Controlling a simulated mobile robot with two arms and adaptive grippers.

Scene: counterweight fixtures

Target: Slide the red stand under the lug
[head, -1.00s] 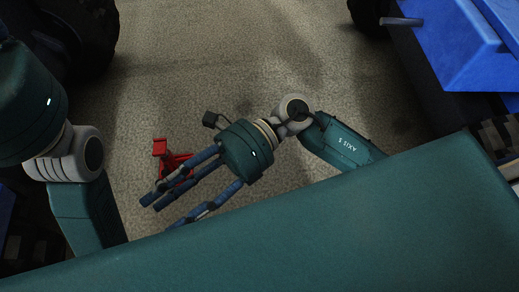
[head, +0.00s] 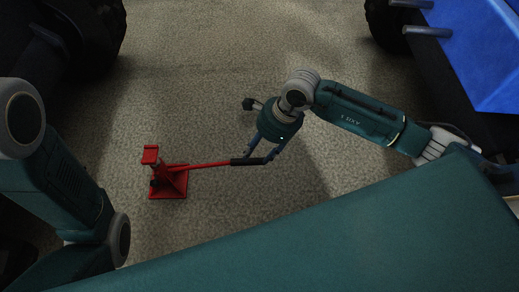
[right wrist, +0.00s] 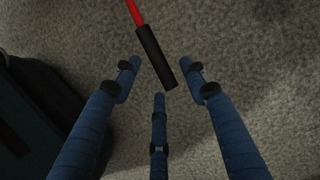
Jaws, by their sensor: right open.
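The red stand (head: 168,181) stands upright on the floor, left of centre in the head view, with a square base and a small flat top. Its red bar reaches right and ends in a black grip (head: 247,161). My right gripper (head: 262,158) is open at the end of this grip. In the right wrist view the black grip (right wrist: 157,58) lies between the spread fingertips of the right gripper (right wrist: 163,74); I see no closed hold. My left arm shows at the left, its gripper out of view. I cannot make out the lug.
A blue machine (head: 475,55) with bars sticking out stands at the upper right. Dark wheels (head: 85,40) stand at the upper left. My green body covers the lower right. The floor (head: 240,60) between the machines is clear.

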